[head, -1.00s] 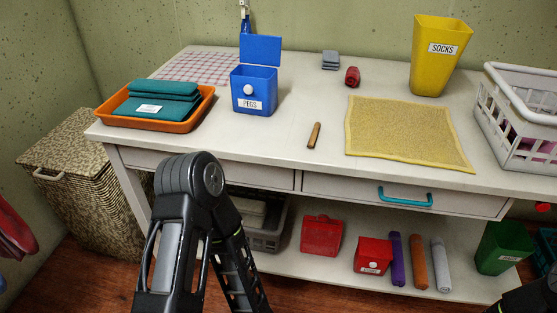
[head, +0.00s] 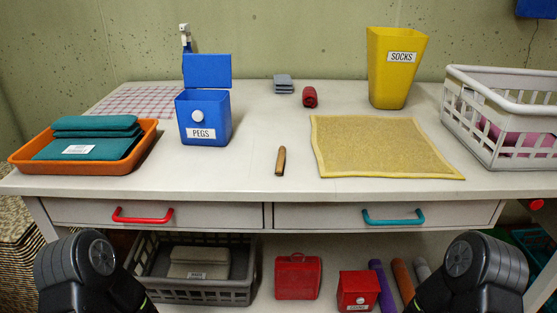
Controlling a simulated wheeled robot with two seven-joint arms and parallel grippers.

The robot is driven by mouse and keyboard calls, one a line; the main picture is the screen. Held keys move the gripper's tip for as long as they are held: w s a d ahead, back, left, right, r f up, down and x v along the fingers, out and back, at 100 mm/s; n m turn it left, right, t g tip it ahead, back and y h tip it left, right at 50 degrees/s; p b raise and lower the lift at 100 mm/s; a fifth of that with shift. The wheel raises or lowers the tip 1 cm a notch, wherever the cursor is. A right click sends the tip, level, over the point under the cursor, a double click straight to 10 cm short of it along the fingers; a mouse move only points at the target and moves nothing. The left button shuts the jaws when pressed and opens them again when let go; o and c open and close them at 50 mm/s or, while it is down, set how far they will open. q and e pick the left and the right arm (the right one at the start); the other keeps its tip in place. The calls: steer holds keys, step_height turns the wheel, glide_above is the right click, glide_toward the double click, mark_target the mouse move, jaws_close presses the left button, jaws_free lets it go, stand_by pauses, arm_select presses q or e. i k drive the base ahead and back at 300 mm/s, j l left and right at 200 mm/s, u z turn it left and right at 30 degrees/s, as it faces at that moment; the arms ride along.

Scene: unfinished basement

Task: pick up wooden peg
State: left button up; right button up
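The wooden peg (head: 280,161) is a small brown stick. It lies on the white table near its front edge, left of the yellow mat and right of the blue PEGS box (head: 204,119), whose lid stands open. Parts of my two arms show at the bottom left and bottom right of the head view, below the tabletop. Neither gripper shows in the view. Nothing touches the peg.
The table (head: 255,172) holds an orange tray (head: 90,166) with teal cloths, a yellow mat (head: 378,148), a yellow SOCKS bin (head: 394,75), a white basket (head: 470,125) and a red roll (head: 309,97). Drawer handles, red (head: 142,216) and teal (head: 393,217), stick out in front. The tabletop around the peg is clear.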

mark_target(280, 161)
steer(key=z, duration=2.45)
steer(key=k+j, duration=0.45)
steer(key=k, duration=0.15)
steer(key=k+j, duration=0.45)
steer(key=k, duration=0.15)
